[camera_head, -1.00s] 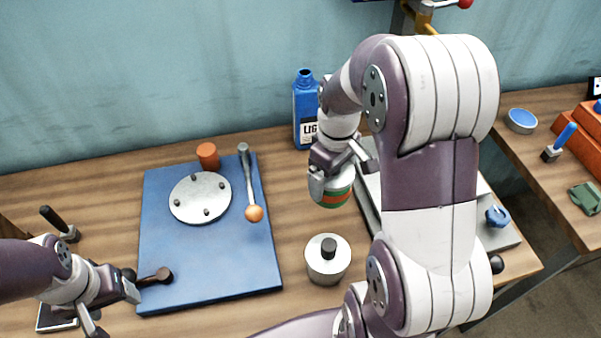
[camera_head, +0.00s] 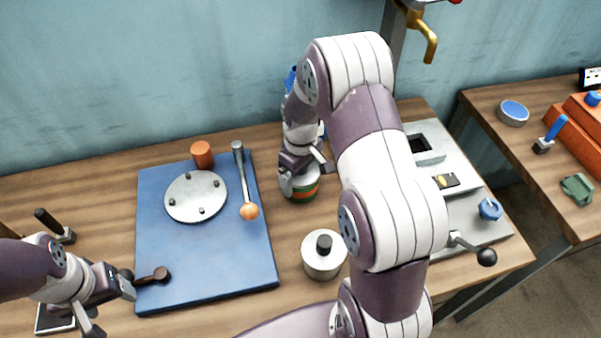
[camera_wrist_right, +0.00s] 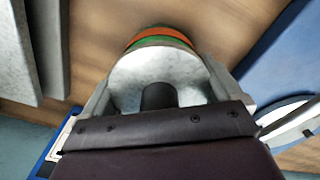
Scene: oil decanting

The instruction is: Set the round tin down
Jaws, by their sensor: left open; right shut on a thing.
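The round tin (camera_head: 304,189) has a pale body with green and orange bands. My right gripper (camera_head: 306,176) is shut on it, with a finger on each side. In the right wrist view, the tin's pale round top (camera_wrist_right: 158,75) and dark knob (camera_wrist_right: 158,96) sit between the fingers. The tin looks upright, at or just above the wooden table between the blue mat and the grey metal plate. I cannot tell whether its base touches the wood. My left gripper (camera_head: 115,308) is open at the lower left, beside a dark round-ended handle (camera_head: 155,276).
A silver canister with a black knob (camera_head: 323,256) stands in front of the tin. The grey plate (camera_head: 478,222) lies right. A blue bottle is mostly hidden behind my right arm.

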